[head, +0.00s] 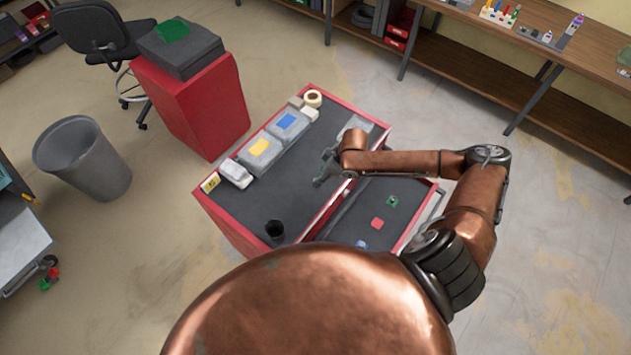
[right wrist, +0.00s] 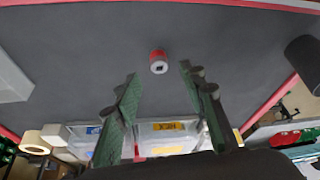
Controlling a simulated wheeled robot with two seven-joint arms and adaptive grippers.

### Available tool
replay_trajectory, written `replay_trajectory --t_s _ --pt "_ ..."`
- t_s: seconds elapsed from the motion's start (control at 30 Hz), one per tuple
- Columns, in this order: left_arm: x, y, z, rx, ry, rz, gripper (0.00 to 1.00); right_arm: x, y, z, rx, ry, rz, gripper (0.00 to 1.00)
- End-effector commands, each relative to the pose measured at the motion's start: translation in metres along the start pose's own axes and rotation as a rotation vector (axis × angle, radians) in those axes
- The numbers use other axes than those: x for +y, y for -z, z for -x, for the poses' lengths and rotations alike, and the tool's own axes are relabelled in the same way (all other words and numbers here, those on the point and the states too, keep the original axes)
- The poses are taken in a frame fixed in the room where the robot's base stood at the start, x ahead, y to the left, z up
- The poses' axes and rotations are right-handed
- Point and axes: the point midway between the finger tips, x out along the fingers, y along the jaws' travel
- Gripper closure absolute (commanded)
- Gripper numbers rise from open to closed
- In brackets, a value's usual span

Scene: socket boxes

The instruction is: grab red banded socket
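The red banded socket (right wrist: 158,62) shows in the right wrist view as a small pale cylinder with a red band and a dark square hole. It is on the dark mat of the cart top (head: 290,195). I cannot make it out in the head view, where my right gripper may hide it. My right gripper (head: 324,172) is low over the cart top. In the right wrist view its green-padded fingers (right wrist: 158,78) are open, with nothing between them. The socket lies just beyond the fingertips, roughly centred between them. My left gripper is not in view.
Lidded boxes with yellow (head: 259,147) and blue (head: 287,121) labels line the cart's back left edge, with a tape roll (head: 313,98). A black cup (head: 275,230) stands near the front. An open drawer (head: 345,226) holds green, red and blue pieces. The mat's middle is clear.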

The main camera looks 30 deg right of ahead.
Motion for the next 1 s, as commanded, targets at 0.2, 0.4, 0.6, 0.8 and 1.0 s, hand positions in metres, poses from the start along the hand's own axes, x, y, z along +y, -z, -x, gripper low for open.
replay_trajectory --t_s 0.2,0.4,0.6,0.8,1.0 --pt "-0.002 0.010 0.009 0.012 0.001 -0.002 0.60 -0.001 -0.001 -0.032 0.002 0.002 -0.001 0.62" --pt "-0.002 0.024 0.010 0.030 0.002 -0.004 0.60 -0.001 0.000 -0.042 0.003 0.000 0.004 0.62" --pt "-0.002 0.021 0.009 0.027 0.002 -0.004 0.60 -0.001 0.000 -0.042 0.002 0.001 0.005 0.66" --pt "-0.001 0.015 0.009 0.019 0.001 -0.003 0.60 -0.001 0.000 -0.042 0.002 0.001 0.005 0.79" --pt "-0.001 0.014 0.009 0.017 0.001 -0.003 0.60 -0.001 0.000 -0.042 0.002 0.001 0.005 0.93"
